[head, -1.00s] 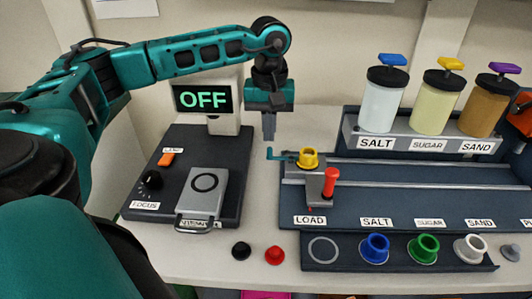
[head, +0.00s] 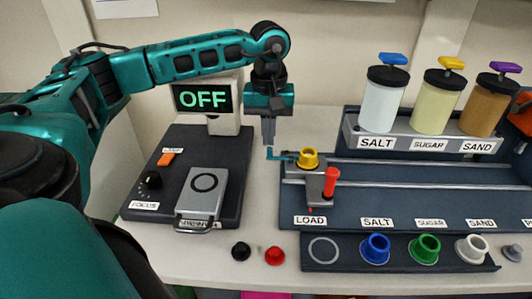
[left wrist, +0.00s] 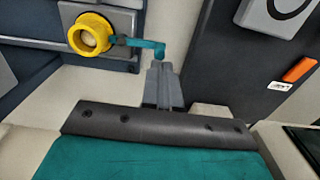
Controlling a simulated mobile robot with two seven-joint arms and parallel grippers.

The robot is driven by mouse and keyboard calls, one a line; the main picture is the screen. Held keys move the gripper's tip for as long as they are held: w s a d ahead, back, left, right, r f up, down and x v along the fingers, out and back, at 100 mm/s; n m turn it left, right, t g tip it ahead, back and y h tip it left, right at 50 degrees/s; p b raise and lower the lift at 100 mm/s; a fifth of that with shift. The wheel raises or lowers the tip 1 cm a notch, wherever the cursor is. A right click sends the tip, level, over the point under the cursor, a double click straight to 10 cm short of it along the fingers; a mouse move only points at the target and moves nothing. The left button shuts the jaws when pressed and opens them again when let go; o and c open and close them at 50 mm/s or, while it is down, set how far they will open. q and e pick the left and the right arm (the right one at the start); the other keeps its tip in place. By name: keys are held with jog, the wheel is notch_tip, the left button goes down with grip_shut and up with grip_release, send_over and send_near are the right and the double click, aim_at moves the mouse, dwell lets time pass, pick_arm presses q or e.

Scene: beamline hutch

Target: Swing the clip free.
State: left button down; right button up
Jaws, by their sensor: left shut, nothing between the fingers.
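The clip is a small teal bar (head: 284,156) with an upturned end, reaching left from the yellow cup (head: 308,158) on the grey carriage at LOAD. It also shows in the left wrist view (left wrist: 138,43), running from the yellow ring (left wrist: 88,34) toward my fingertips. My left gripper (head: 268,143) points down, shut and empty, with its tips right by the clip's free end. In the left wrist view the fingertips (left wrist: 160,66) are just beside that end; whether they touch it I cannot tell. My right gripper is not in view.
A carriage with a red handle (head: 330,181) sits on the dark rail tray (head: 430,205). A dark console (head: 160,190) with an OFF display (head: 203,98) stands left. SALT, SUGAR and SAND jars (head: 384,100) stand behind. Black and red caps (head: 274,256) lie in front.

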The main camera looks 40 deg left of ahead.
pick_arm(q)
jog(key=shift+s+d, duration=0.25)
jog(key=shift+s, duration=0.2)
jog(key=shift+s+d, duration=0.1)
jog(key=shift+s+d, duration=0.35)
jog(key=shift+s, duration=0.05)
jog(key=shift+d, duration=0.1)
jog(key=shift+s+d, duration=0.35)
jog(key=shift+d, duration=0.15)
jog(key=shift+d, duration=0.15)
dwell(0.4)
jog(key=shift+s+d, duration=0.2)
jog(key=shift+d, duration=0.3)
jog(key=shift+d, duration=0.1)
